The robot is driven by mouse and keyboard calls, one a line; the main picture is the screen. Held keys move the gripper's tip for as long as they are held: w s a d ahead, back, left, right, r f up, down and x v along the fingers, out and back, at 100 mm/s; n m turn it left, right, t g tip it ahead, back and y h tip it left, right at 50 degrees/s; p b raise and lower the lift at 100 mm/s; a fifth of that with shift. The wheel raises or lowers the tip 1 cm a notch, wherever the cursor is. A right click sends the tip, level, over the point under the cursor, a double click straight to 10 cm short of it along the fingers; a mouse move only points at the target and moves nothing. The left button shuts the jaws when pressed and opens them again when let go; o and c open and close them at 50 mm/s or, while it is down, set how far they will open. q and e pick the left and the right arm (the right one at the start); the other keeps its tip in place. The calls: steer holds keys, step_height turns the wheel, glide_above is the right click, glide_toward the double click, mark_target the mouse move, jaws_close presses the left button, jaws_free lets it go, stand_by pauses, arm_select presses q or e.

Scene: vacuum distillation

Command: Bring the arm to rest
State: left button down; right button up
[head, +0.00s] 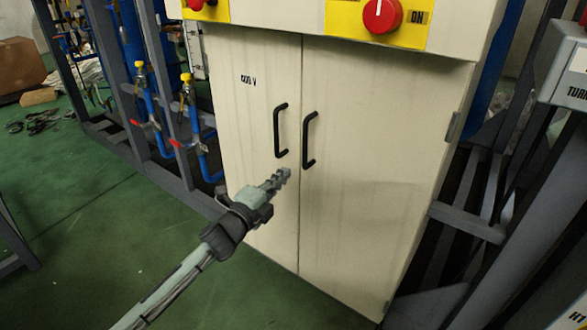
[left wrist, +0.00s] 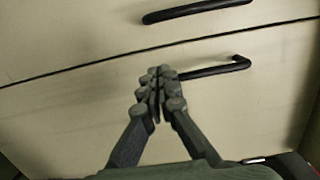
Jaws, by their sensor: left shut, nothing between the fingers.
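My left gripper (head: 281,176) reaches in from the lower left in the head view, in front of the cream cabinet (head: 370,170). Its fingertips appear just below the two black door handles. In the left wrist view the fingers (left wrist: 160,88) are together with nothing between them. The left door handle (head: 279,130) and the right door handle (head: 309,140) both show in the head view. In the left wrist view one handle (left wrist: 215,69) runs close behind the fingertips; I cannot tell whether they touch. Both doors look closed. My right gripper is in neither view.
A red knob (head: 382,14) on a yellow plate sits above the doors. Blue pipes with red and yellow valves (head: 187,95) stand in a grey frame at left. A grey box (head: 567,70) is at the right edge. Green floor (head: 90,220) is open at lower left.

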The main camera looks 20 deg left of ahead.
arm_select(q)
steer(key=s+a+f+n+g+y+p, duration=0.1)
steer(key=s+a+f+n+g+y, duration=0.4)
steer(key=s+f, duration=0.55)
steer(key=s+a+f+n+g+y+p, duration=0.15)
steer(key=s+a+f+n, duration=0.4)
steer(key=f, duration=0.85)
steer(key=s+d+f+n+g, duration=0.1)
steer(key=s+f+n+g, duration=0.1)
steer(key=s+f, duration=0.3)
steer(key=s+d+f+n+g, duration=0.1)
steer(key=s+f+n+g, duration=0.2)
steer(key=s, duration=0.8)
steer(key=s+d+f+n+g+p, duration=0.1)
steer(key=s+f+n+g, duration=0.2)
steer(key=s+f, duration=0.4)
steer(key=shift+s+g+h, duration=0.35)
steer(key=shift+s, duration=0.75)
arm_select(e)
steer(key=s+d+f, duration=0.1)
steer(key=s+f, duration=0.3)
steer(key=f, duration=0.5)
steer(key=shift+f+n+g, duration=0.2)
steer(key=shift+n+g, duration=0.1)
arm_select(q)
steer(key=shift+d, duration=0.1)
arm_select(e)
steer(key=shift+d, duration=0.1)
